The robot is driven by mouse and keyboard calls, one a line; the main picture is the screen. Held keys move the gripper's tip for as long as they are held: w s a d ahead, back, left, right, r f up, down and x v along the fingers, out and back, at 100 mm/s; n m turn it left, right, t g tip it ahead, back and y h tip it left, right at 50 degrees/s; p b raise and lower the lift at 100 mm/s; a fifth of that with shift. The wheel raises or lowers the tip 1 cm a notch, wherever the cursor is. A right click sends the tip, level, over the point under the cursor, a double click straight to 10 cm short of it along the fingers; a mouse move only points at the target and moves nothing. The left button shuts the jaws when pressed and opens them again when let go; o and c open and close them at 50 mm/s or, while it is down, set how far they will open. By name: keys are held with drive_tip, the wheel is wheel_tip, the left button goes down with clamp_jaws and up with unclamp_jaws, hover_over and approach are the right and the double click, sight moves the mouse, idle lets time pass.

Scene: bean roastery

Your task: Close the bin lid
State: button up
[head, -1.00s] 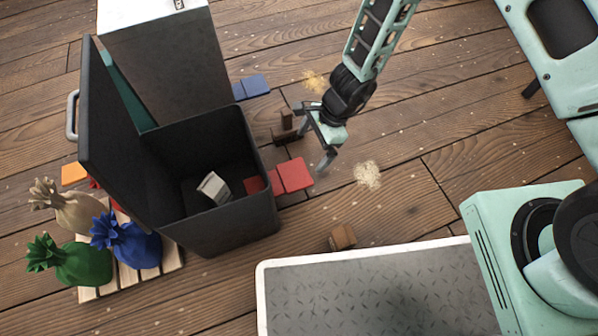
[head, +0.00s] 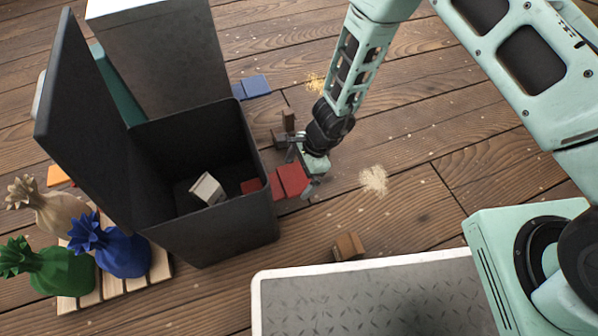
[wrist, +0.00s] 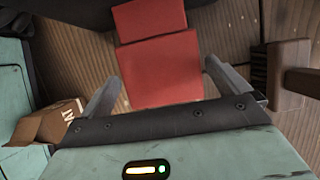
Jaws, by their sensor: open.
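The dark bin (head: 225,232) stands at the left of the head view with its top open. Its dark lid (head: 80,125) stands raised on the bin's left side. A small pale box (head: 207,189) lies inside the bin. My gripper (head: 301,172) is just right of the bin, apart from the lid, over red floor squares (head: 291,179). In the wrist view my gripper (wrist: 162,75) has its fingers spread with nothing held between them. A red square (wrist: 160,68) shows below and beyond the fingers. The lid is not recognisable in the wrist view.
Several tied sacks (head: 122,247) sit on a wooden pallet (head: 160,266) left of the bin. A tall grey cabinet (head: 165,60) stands behind it. Brown blocks (head: 287,125) lie near my gripper, and a small open carton (head: 348,245) lies by the front platform (head: 370,300). Floor to the right is mostly clear.

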drive_tip(key=c, duration=1.1)
drive_tip(key=shift+d+f+b, duration=0.1)
drive_tip(key=shift+f+b, duration=0.55)
drive_tip(key=shift+b, duration=0.2)
drive_tip(key=shift+r, duration=0.1)
